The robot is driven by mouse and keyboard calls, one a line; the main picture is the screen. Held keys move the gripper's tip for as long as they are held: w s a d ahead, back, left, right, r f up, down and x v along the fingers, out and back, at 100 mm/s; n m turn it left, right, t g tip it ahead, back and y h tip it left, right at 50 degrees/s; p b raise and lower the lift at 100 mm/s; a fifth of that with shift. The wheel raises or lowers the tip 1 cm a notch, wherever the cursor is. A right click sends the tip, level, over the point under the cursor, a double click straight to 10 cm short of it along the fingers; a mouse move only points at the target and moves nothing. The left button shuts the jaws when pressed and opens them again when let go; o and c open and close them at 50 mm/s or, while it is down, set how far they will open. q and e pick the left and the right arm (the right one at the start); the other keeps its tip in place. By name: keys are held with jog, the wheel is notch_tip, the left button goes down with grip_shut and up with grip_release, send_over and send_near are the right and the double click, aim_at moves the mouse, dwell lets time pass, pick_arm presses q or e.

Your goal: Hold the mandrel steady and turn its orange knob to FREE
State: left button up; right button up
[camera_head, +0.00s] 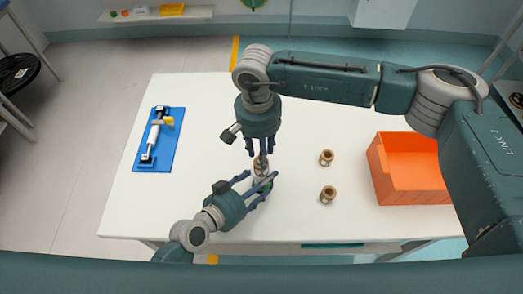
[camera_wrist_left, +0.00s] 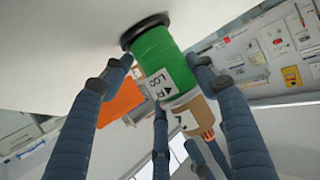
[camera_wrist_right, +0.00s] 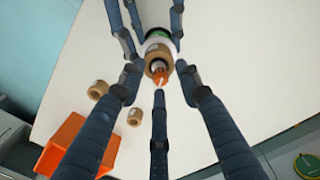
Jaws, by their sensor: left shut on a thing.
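The mandrel (camera_head: 264,183) stands upright on the white table. The left wrist view shows its green body (camera_wrist_left: 158,62) with a white lettered label, a black base flange, a tan upper part and the orange knob (camera_wrist_left: 207,134). My left gripper (camera_head: 259,187) is shut around the body low down, from the near side. My right gripper (camera_head: 262,153) points down from above. In the right wrist view its fingers are spread around the orange knob (camera_wrist_right: 160,76), with gaps visible. The knob's setting cannot be read.
Two small tan rolls (camera_head: 326,157) (camera_head: 328,194) stand right of the mandrel. An orange bin (camera_head: 405,185) is at the table's right. A blue board (camera_head: 170,140) with a white and yellow device lies at the left. The table between board and mandrel is clear.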

pick_arm(q)
jog(key=shift+s+f, duration=0.2)
pick_arm(e)
grip_shut()
jog(key=shift+m, duration=0.3)
jog(key=m, duration=0.4)
jog(key=shift+s+a, duration=0.15)
jog(key=m, duration=0.5)
jog(key=shift+s+a+r, duration=0.1)
pick_arm(q)
jog(key=shift+d, duration=0.1)
pick_arm(e)
jog(key=m, duration=0.6)
jog(key=shift+a, duration=0.15)
jog(key=m, duration=0.6)
jog(key=shift+a, duration=0.1)
pick_arm(q)
jog(key=shift+s, duration=0.1)
pick_arm(e)
jog(key=shift+m, duration=0.3)
